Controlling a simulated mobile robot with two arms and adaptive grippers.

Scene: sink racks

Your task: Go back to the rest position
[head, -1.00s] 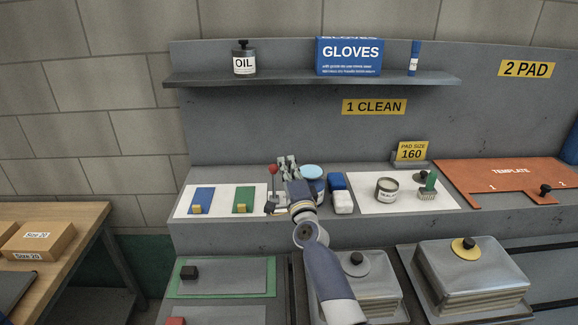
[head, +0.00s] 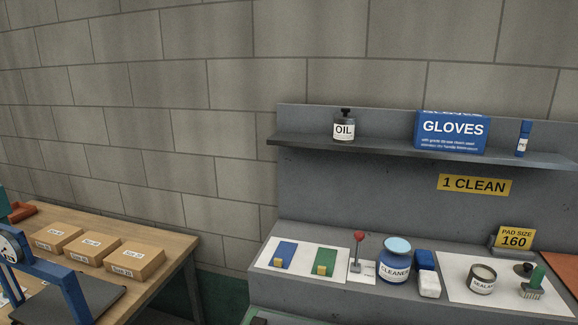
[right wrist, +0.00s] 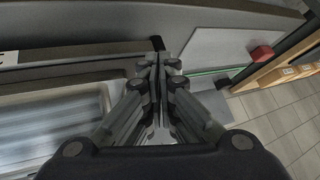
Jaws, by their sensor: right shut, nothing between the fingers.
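My right gripper (right wrist: 158,82) is shut and empty in the right wrist view. It hangs above the front of the grey bench, with a metal-looking block (right wrist: 50,125) to its left and a grey plate (right wrist: 215,50) to its right. Neither of my grippers shows in the head view now. The grey bench step in the head view holds a blue cleaner jar (head: 396,264), a red-knobbed lever (head: 359,250), a blue pad (head: 286,254) and a green pad (head: 325,262), all apart from any gripper.
A wooden table (head: 165,262) with several cardboard boxes (head: 133,264) and a blue frame (head: 65,285) stands at the left. The shelf (head: 400,150) holds an oil bottle (head: 344,128) and a gloves box (head: 452,132). Open floor (right wrist: 285,115) shows in the right wrist view.

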